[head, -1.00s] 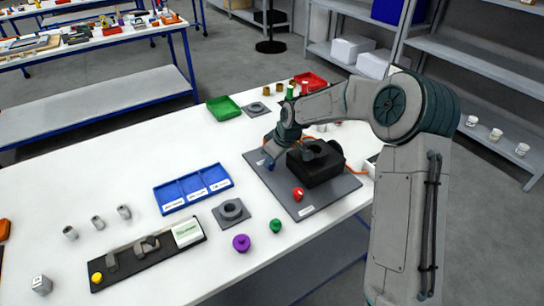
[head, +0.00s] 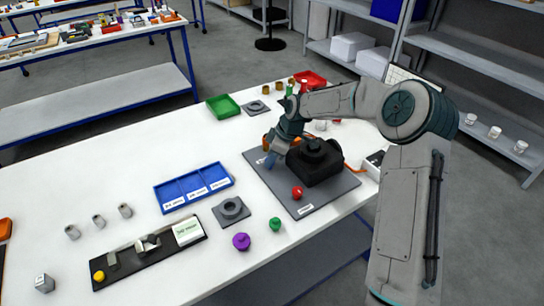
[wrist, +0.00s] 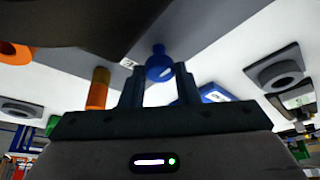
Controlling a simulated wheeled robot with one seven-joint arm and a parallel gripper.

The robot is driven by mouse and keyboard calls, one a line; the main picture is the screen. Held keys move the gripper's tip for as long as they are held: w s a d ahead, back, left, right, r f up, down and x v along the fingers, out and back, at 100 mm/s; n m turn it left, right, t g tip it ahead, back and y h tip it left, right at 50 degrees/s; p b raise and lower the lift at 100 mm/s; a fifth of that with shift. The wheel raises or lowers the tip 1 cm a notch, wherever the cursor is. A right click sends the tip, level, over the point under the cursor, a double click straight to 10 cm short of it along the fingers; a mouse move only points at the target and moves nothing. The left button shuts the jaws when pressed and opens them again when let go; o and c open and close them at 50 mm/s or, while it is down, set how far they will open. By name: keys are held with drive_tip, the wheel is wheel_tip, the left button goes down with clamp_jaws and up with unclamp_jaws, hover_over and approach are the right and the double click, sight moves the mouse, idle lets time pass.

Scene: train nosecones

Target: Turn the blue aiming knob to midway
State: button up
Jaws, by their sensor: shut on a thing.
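The blue aiming knob (wrist: 158,64) is between the fingertips of my gripper (wrist: 158,80) in the wrist view, with its round end showing above them. My gripper is shut on it. In the head view my gripper (head: 272,153) is low at the far-left side of the black housing (head: 318,168), over the grey base plate (head: 322,198). The knob is mostly hidden there by my gripper, so its angle cannot be read. A red knob (head: 297,193) stands on the near side of the housing.
A blue divided tray (head: 194,187), a grey ring block (head: 231,210), a purple knob (head: 241,241) and a green knob (head: 275,224) lie left of the plate. A green tray (head: 223,107) is behind.

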drive_tip(key=shift+d, duration=0.1)
drive_tip(key=o, duration=0.9)
drive_tip(key=shift+o, duration=0.2)
drive_tip(key=w+b+v, duration=0.1)
drive_tip(key=v, duration=1.2)
drive_tip(key=shift+s+r, duration=0.45)
drive_tip(key=shift+s, duration=0.05)
